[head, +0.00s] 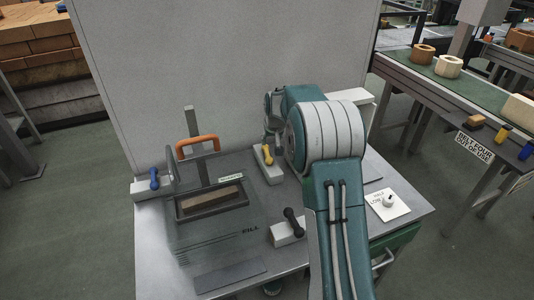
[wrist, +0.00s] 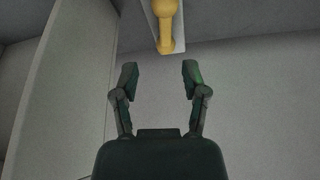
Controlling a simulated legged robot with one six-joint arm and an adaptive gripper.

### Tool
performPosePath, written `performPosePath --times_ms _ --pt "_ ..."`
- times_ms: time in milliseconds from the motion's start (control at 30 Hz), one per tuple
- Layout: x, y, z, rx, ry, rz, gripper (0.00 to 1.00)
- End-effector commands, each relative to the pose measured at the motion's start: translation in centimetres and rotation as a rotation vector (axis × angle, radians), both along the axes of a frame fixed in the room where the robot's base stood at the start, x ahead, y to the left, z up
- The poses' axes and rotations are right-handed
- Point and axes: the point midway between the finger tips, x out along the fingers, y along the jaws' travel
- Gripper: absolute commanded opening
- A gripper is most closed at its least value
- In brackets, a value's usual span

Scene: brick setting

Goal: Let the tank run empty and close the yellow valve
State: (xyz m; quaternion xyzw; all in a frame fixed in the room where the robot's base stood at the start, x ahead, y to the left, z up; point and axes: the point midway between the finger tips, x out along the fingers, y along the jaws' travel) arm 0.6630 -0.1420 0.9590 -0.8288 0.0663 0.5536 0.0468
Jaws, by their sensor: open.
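The yellow valve (head: 267,155) has a yellow lever on a pale block, behind and right of the tank. It also shows in the wrist view (wrist: 167,28), at the top, just beyond my fingertips. My gripper (wrist: 160,76) is open and empty, its fingers spread and apart from the lever. In the head view my arm partly hides the gripper. The tank (head: 212,222) is a see-through grey box with a dark-framed opening in its top. I cannot tell the level inside it.
A blue-handled valve (head: 154,178) is left of the tank, a black-handled valve (head: 292,222) at its right front. An orange handle (head: 198,143) stands behind the opening. A tall grey panel (head: 220,60) backs the table.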

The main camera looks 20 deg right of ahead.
Motion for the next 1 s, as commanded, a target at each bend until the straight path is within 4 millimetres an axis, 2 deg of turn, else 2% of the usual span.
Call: performPosePath --times_ms 100,400,600,833,867,900,967,1000 --pt "0.8 0.2 -2.3 -0.003 0.005 0.003 0.57" --pt "2.7 0.0 -6.8 -0.002 0.003 0.002 0.57" --pt "3.2 -0.2 -7.9 -0.002 0.001 0.001 0.57" --pt "3.2 -0.1 -8.0 -0.002 0.000 0.002 0.57" --pt "3.2 -0.1 -8.0 -0.002 0.000 0.002 0.48" --pt "3.2 -0.1 -8.0 -0.002 0.001 0.002 0.30" --pt "3.2 -0.1 -8.0 -0.002 0.001 0.002 0.04" --pt "3.2 -0.1 -8.0 -0.002 0.001 0.002 0.00"
